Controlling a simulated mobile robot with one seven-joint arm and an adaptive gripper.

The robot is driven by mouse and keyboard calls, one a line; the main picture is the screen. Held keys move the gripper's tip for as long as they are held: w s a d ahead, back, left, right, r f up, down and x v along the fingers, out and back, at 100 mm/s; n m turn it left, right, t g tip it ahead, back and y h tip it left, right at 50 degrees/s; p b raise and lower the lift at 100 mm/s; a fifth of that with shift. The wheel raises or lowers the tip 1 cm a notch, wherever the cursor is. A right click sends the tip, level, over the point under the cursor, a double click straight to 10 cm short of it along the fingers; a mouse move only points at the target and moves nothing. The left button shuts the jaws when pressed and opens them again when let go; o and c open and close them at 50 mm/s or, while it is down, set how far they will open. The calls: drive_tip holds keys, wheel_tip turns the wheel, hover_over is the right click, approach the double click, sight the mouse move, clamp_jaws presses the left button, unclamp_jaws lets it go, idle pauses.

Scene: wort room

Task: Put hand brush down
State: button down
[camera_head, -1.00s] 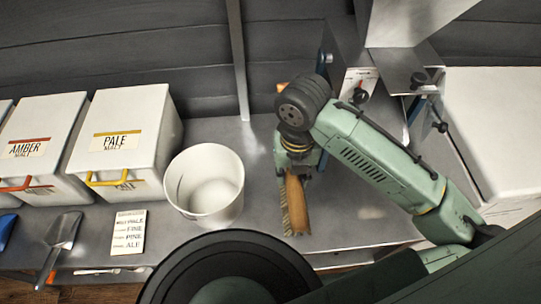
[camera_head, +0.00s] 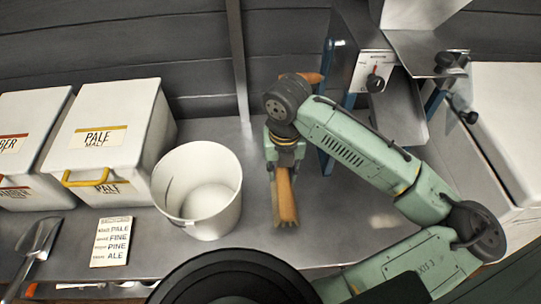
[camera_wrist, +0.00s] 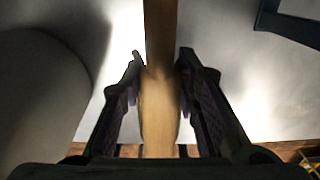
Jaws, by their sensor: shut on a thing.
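The hand brush (camera_head: 287,200) has a long brown wooden body and paler bristles along its left side and lower end. In the head view it hangs below my wrist, over or on the grey metal bench, its end toward the front edge. Whether it touches the bench I cannot tell. My gripper (camera_wrist: 161,56) is shut on the brush's wooden handle (camera_wrist: 158,115), which runs between both fingers in the wrist view.
A white bucket (camera_head: 205,195) stands just left of the brush. Further left are a white Pale Malt bin (camera_head: 115,125), a recipe card (camera_head: 110,242) and a metal scoop (camera_head: 37,245). A blue-legged mill (camera_head: 368,70) stands behind right. Bare bench (camera_head: 345,205) lies right of the brush.

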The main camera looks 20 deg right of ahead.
drive_tip(key=w, duration=0.3)
drive_tip(key=w+p, duration=0.1)
drive_tip(key=w, duration=0.5)
drive_tip(key=shift+d+f, duration=0.15)
drive_tip(key=shift+f, duration=0.2)
drive_tip(key=shift+w+f+p, duration=0.1)
drive_tip(key=shift+f+p, duration=0.45)
drive_tip(key=shift+f, duration=1.3)
drive_tip(key=shift+f, duration=0.2)
drive_tip(key=c, duration=1.2)
unclamp_jaws()
drive_tip(key=shift+r, duration=0.1)
wheel_tip(320, 180, up, 12)
drive_tip(key=shift+r+b, duration=0.15)
drive_tip(key=shift+b, duration=0.2)
